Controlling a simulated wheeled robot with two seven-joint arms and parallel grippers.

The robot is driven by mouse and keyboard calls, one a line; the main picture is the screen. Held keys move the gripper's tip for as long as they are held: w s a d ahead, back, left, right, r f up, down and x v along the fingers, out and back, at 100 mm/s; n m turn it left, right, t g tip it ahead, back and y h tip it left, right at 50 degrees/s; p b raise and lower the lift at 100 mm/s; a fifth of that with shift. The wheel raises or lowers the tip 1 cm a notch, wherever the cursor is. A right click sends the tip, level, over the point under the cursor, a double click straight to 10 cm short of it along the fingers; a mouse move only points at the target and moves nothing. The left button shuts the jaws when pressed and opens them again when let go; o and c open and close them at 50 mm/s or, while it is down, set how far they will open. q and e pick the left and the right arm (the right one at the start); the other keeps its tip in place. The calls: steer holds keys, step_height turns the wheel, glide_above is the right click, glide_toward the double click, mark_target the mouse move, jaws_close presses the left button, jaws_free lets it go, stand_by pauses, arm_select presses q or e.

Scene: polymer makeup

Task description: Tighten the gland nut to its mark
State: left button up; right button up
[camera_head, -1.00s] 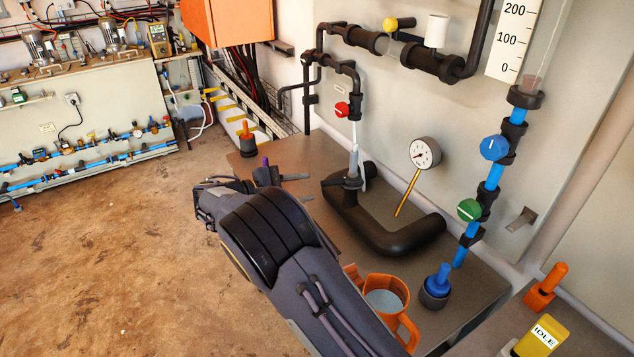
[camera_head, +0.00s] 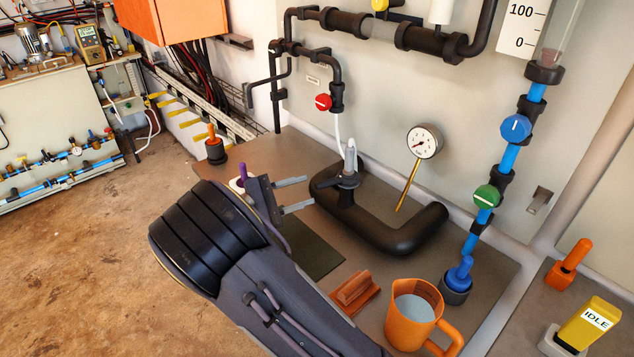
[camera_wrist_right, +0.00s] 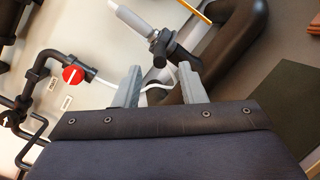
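The gland nut (camera_head: 346,180) looks like a black collar with side lugs at the foot of a pale grey upright stem (camera_head: 350,155) on a thick black pipe (camera_head: 385,236). My right gripper (camera_head: 307,194) is just left of the nut, its two grey fingers apart and pointing toward it, with nothing between them. In the right wrist view the nut (camera_wrist_right: 161,44) lies just beyond the open fingertips (camera_wrist_right: 159,68), with no contact that I can make out. I cannot make out the mark. My left gripper is not in view.
A gauge (camera_head: 424,141) on a brass stem stands right of the nut. An orange jug (camera_head: 412,315), a red-brown block (camera_head: 354,291) and a blue-topped plug (camera_head: 458,279) are nearer. A thin white hose (camera_head: 338,130) hangs below the red valve (camera_head: 323,102). A dark mat (camera_head: 312,252) lies in front.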

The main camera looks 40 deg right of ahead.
mark_target(339, 179)
steer(key=d, duration=0.4)
steer(key=s+d, duration=0.1)
steer(key=d, duration=0.1)
steer(key=shift+s+d, duration=0.1)
steer(key=shift+d, duration=0.2)
jaws_close()
